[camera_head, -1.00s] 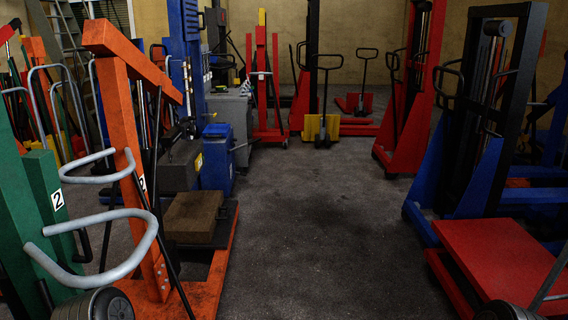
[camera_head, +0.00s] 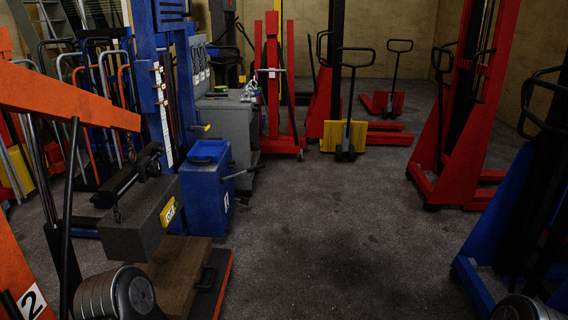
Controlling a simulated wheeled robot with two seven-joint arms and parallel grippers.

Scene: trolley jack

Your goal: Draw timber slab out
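The timber slab (camera_head: 178,268) is a brown, flat, thick block at the lower left. It has a dark handle on its right side. It appears to lie low, on the dark platform between the legs of the orange lift (camera_head: 228,275). Its near left part is hidden behind a round metal part of my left arm. A heavy grey block (camera_head: 140,225) stands close behind and above its left end; I cannot tell whether they touch.
A blue box unit (camera_head: 207,186) stands just behind the slab, with a grey cabinet (camera_head: 232,120) farther back. The orange boom (camera_head: 65,100) crosses the left side. A blue stacker (camera_head: 515,220) is at the right. The grey floor (camera_head: 340,240) in the middle is clear.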

